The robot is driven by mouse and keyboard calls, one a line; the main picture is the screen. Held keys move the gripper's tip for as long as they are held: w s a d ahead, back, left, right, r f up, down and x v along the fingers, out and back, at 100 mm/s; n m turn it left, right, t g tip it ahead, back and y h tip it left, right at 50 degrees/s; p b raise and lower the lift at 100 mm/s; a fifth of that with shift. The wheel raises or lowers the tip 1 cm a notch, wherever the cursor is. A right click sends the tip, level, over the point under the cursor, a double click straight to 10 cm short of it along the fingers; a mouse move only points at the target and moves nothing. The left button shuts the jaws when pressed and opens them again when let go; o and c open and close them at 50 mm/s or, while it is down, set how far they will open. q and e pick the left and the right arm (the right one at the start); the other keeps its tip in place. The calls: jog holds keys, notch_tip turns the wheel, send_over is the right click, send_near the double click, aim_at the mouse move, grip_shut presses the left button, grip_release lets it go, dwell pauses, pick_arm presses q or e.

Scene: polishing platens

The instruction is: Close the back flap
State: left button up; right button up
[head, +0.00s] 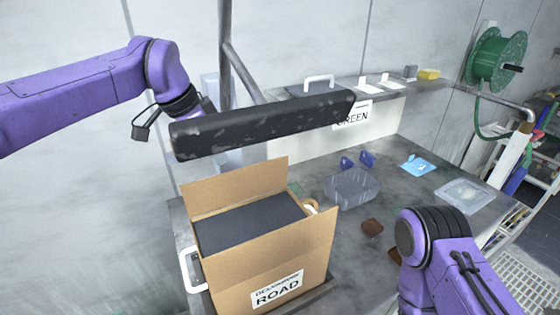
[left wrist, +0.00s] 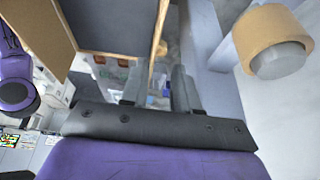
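The brown cardboard box (head: 237,277) stands open on the grey table, with a ROAD label on its near face. Its back flap (head: 236,187) stands up at the far side. A dark flat thing (head: 250,224) fills the box. My left arm reaches in from the left; its gripper is hidden behind a black padded bar in the head view. In the left wrist view my left gripper (left wrist: 156,80) has its fingers apart, with a thin cardboard edge (left wrist: 159,35) in view between them. I cannot tell whether they touch it. My right gripper is out of view.
The scuffed black bar (head: 262,124) crosses above and behind the box. A clear bin (head: 352,188), a blue item (head: 417,165) and a clear tray (head: 465,195) lie to the right. A green hose reel (head: 497,60) hangs far right.

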aim_at(238, 179)
pick_arm(q)
jog(key=p+x, duration=0.1)
jog(key=x, duration=0.4)
jog(key=d+p+x, duration=0.1)
jog(key=p+x, duration=0.1)
jog(key=x, duration=0.3)
jog(key=shift+r, duration=0.2)
jog(key=shift+f, duration=0.2)
jog(key=shift+s+a+r, duration=0.1)
jog(key=shift+s+a, duration=0.1)
jog(key=shift+s, duration=0.1)
jog(key=shift+w+d, duration=0.1)
grip_shut()
dwell(0.4)
